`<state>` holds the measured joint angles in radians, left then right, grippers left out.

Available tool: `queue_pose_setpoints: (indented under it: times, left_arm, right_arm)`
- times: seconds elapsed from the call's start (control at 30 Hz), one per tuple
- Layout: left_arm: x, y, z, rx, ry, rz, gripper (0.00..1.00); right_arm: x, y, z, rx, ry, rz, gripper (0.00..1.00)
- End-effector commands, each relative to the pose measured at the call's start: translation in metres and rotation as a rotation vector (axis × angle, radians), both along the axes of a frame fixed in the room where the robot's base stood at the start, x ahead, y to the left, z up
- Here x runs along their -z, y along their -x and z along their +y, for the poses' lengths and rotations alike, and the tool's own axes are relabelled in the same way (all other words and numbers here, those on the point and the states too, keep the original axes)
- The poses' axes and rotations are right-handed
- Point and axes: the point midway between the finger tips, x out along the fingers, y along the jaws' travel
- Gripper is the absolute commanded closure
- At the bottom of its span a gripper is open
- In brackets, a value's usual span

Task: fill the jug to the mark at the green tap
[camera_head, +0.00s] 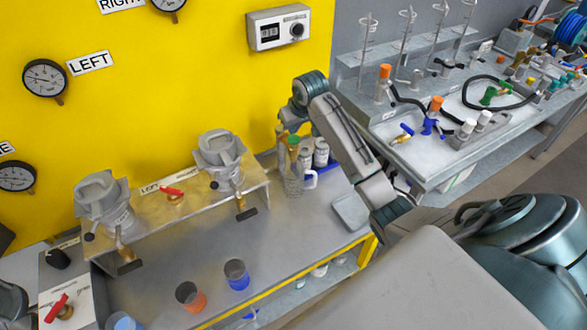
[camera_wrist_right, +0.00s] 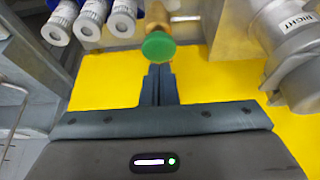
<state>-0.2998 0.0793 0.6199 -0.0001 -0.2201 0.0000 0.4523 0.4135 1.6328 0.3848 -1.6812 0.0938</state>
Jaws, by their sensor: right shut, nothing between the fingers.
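The green tap (camera_head: 294,140) stands at the back of the bench against the yellow wall; its round green knob (camera_wrist_right: 158,47) sits on a brass body in the right wrist view. The clear jug (camera_head: 292,184) stands upright under the tap, with a pale handle on its right. Its water level and mark are too small to tell. My right gripper (camera_head: 283,132) is at the tap. In the right wrist view my right gripper (camera_wrist_right: 160,72) is shut and empty, its fingertips right at the knob's edge; I cannot tell if they touch. My left gripper is not in view.
White bottles (camera_head: 321,153) in a blue tray stand right of the jug. Grey hoppers (camera_head: 222,160) on a metal stand (camera_head: 190,187) are to the left.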

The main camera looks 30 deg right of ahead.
Motion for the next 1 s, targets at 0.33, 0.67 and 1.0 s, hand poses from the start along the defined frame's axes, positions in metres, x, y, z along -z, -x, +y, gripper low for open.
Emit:
queue_pose_setpoints:
  times: [0.33,0.67,1.0]
  left_arm:
    - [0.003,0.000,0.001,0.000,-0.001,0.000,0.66]
    - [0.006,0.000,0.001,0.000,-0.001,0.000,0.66]
    - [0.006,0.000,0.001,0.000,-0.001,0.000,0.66]
  right_arm:
    - [0.013,0.000,0.000,0.000,0.000,0.001,1.00]
    - [0.027,0.001,0.000,0.000,0.000,0.003,1.00]
    - [0.027,0.001,0.000,0.000,0.000,0.004,1.00]
